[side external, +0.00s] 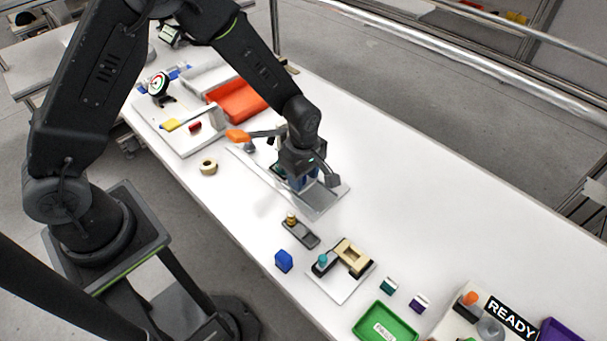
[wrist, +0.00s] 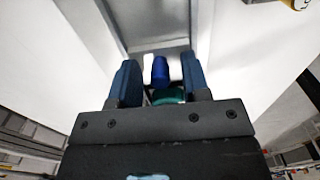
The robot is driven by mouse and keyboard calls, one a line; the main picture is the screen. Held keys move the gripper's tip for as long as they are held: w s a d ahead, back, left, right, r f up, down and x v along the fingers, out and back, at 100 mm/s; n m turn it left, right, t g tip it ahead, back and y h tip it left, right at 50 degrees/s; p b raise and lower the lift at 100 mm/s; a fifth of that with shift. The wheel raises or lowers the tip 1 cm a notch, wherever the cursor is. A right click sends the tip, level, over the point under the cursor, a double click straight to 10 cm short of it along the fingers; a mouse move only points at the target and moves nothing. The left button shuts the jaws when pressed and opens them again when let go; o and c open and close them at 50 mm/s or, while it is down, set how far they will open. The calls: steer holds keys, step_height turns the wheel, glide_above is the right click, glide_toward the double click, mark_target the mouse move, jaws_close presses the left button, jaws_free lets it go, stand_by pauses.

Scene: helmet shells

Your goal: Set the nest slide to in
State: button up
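My gripper (side external: 303,182) points down over a long white plate with a grey channel (side external: 322,196) near the middle of the table. In the wrist view its two blue fingers (wrist: 160,82) stand apart. A blue knob (wrist: 160,70) shows between them, with a small gap on each side, so the fingers do not appear to press on it. A teal round part (wrist: 168,96) lies just below the knob, partly hidden by my gripper. The grey channel (wrist: 150,25) runs away from the knob. No label shows which position the slide is in.
An orange-handled lever (side external: 240,135) stands on the same plate, close to my gripper. An orange bin (side external: 236,98) is behind.

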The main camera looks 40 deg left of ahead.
step_height(320, 180, up, 14)
stand_by(0.7)
steer(key=shift+f, duration=0.15)
steer(key=s+d+f+m+t+y, duration=0.1)
steer(key=s+d+m+t+y, duration=0.25)
steer(key=m, duration=0.35)
steer(key=shift+g, duration=0.45)
steer(key=x, duration=1.3)
steer(key=shift+w+d, duration=0.2)
steer(key=shift+d, duration=0.15)
steer(key=shift+c, duration=0.3)
jaws_close()
